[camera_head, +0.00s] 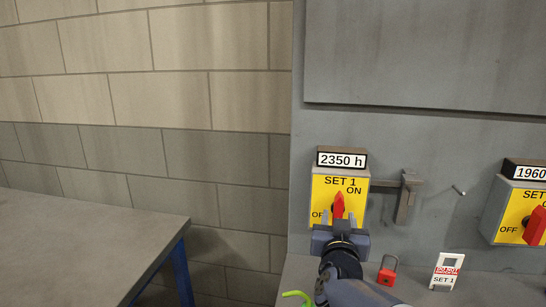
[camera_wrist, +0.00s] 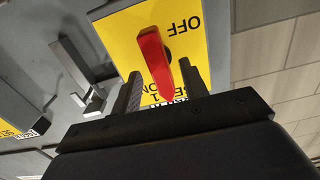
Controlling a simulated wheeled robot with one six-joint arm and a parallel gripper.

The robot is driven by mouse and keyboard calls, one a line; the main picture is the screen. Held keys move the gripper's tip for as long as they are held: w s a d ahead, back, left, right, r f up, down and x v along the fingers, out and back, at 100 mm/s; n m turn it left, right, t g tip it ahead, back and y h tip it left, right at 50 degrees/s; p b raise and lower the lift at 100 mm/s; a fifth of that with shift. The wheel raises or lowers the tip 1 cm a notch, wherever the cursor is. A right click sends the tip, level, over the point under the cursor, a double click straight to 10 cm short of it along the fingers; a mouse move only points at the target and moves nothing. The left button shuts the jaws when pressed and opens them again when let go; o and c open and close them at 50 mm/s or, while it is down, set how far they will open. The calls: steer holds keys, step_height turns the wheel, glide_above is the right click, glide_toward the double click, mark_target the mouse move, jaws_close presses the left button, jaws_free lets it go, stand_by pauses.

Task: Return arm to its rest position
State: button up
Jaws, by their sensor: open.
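My gripper (camera_head: 340,225) is open in front of the lower part of the yellow SET 1 switch box (camera_head: 325,188). The red switch handle (camera_head: 338,204) stands roughly upright on the box face, between the OFF and ON marks. In the wrist view the red handle (camera_wrist: 155,60) shows between my two spread fingers, with no clear grip on it. I cannot tell how near the fingers are to the handle. My arm comes up from the bottom of the head view and hides the box's lower edge.
A metal bracket (camera_head: 406,196) juts from the panel right of the box. A red padlock (camera_head: 387,271) and a SET 1 tag (camera_head: 446,271) are on the ledge. Another switch box (camera_head: 510,212) is at right. A grey table (camera_head: 80,235) stands left, with a gap before the panel.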

mark_target(338, 215)
steer(key=shift+w+d, duration=0.15)
steer(key=shift+w, duration=0.6)
steer(key=shift+w+d, duration=0.15)
steer(key=shift+w, duration=0.6)
steer(key=shift+s, duration=0.2)
